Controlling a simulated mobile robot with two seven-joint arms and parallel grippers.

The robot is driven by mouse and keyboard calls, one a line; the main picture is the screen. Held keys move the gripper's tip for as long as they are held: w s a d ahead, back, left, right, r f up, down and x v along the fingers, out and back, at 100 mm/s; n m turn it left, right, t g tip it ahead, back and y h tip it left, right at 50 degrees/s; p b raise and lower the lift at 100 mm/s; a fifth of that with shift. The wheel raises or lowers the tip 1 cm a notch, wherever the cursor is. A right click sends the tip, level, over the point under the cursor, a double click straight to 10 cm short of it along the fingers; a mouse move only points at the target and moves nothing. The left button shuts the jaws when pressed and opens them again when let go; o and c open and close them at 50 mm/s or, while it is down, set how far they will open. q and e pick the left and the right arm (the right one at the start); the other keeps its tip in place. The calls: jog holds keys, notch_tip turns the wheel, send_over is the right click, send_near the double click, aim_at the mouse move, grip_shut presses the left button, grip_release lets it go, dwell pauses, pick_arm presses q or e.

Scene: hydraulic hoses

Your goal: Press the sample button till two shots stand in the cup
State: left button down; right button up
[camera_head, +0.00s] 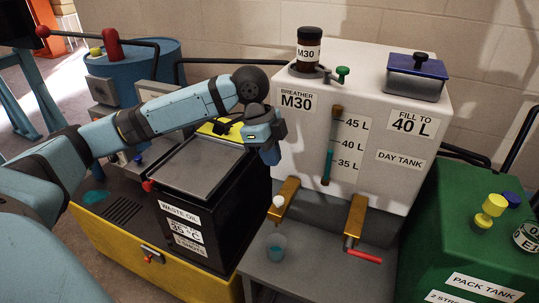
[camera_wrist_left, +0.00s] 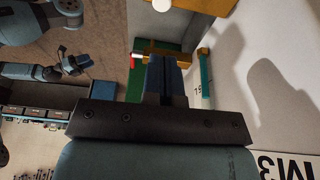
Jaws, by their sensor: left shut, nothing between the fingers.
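The white round sample button (camera_head: 279,201) sits on the brass sample valve (camera_head: 288,190) at the front of the day tank. A white round end also shows at the top edge of the left wrist view (camera_wrist_left: 162,5). A clear cup (camera_head: 276,243) stands below the valve with teal liquid in its lower part; I cannot count the shots. My left gripper (camera_head: 270,154) is shut and empty, above the button and apart from it. Its closed fingers show in the left wrist view (camera_wrist_left: 166,75). What looks like my right gripper (camera_wrist_left: 72,62) is small and dark there.
A second brass valve (camera_head: 355,220) with a red handle (camera_head: 364,256) stands to the right. The sight gauge (camera_head: 331,145) is on the cream day tank (camera_head: 378,110). The black waste oil box (camera_head: 200,215) is left of the cup, the green pack tank (camera_head: 465,250) far right.

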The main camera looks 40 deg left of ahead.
aim_at(281, 199)
pick_arm(q)
jog(key=b+x, duration=0.1)
jog(key=x, duration=0.5)
jog(key=a+b+x, duration=0.1)
jog(key=x, duration=0.2)
jog(key=shift+s+f+b, duration=0.1)
jog(key=shift+f+b, duration=0.2)
jog(key=shift+f, duration=0.35)
pick_arm(e)
jog(key=shift+w+a+r, duration=0.15)
jog(key=shift+a+r, duration=0.1)
jog(key=shift+a, duration=0.05)
jog(key=shift+f, duration=0.1)
